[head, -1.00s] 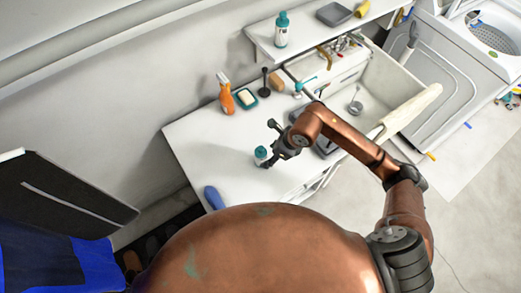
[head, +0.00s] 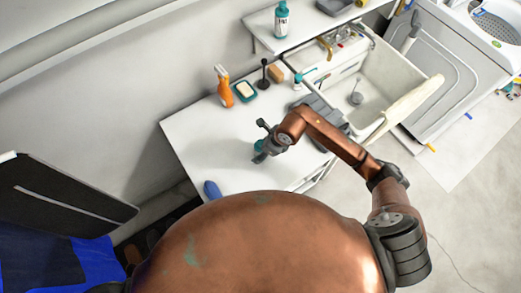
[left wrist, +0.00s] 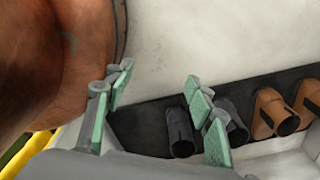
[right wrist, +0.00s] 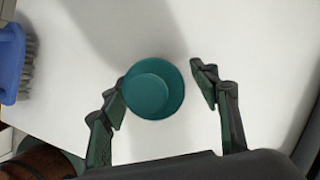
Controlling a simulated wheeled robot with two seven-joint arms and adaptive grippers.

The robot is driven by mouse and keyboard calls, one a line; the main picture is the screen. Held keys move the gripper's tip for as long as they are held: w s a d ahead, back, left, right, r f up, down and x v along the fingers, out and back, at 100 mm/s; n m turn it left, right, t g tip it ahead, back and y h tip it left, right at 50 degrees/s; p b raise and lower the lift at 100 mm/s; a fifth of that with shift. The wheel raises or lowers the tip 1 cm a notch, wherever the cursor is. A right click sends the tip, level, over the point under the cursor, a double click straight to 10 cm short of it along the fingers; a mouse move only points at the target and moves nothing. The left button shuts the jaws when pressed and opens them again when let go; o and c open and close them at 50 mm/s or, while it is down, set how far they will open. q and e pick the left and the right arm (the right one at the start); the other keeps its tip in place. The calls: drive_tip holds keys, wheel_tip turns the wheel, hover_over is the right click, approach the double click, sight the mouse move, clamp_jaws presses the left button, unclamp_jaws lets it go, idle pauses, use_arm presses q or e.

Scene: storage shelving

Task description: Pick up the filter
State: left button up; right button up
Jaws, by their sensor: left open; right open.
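My right gripper (head: 262,140) is open over the white counter (head: 195,140). In the head view this bottle (head: 258,146) is partly hidden by the gripper. A small grey round piece (head: 356,98) lies in the sink (head: 375,80); it may be a filter, but I cannot tell. My left gripper (left wrist: 158,92) is open and empty, away from the counter near the floor.
A blue brush (right wrist: 14,65) lies on the counter's left. An orange spray bottle (head: 223,87), a soap dish (head: 244,91) and a black plunger-like item (head: 264,75) stand along the wall. A shelf (head: 310,25) hangs above.

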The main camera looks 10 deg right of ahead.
drive_tip(key=c, duration=1.3)
drive_tip(key=shift+r, duration=0.15)
drive_tip(key=shift+c, duration=0.2)
